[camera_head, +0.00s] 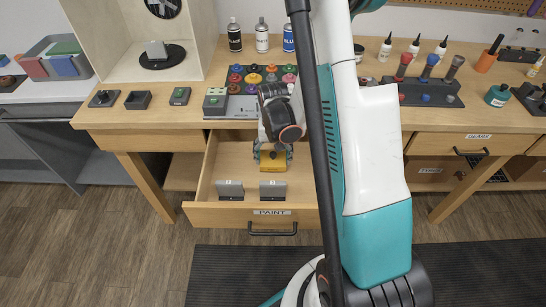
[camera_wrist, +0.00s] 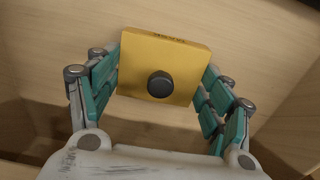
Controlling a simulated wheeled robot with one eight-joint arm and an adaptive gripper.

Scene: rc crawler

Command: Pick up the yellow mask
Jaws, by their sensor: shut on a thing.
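The yellow mask (camera_wrist: 190,62) is a flat yellow square block with a round dark knob in its middle. In the wrist view it sits between the two teal-padded fingers of my gripper (camera_wrist: 160,88), which are shut on its two sides. In the head view the yellow mask (camera_head: 272,165) shows just below my gripper (camera_head: 272,153), inside the open drawer marked PAINT (camera_head: 290,219). My arm hides part of the drawer's right side. I cannot tell whether the mask touches the drawer floor.
Two grey blocks (camera_head: 230,190) (camera_head: 272,190) stand near the drawer's front. The drawer walls are close around my gripper. On the table (camera_head: 150,112) are paint bottles (camera_head: 262,36), a rack of coloured pots (camera_head: 262,76) and small dark fixtures.

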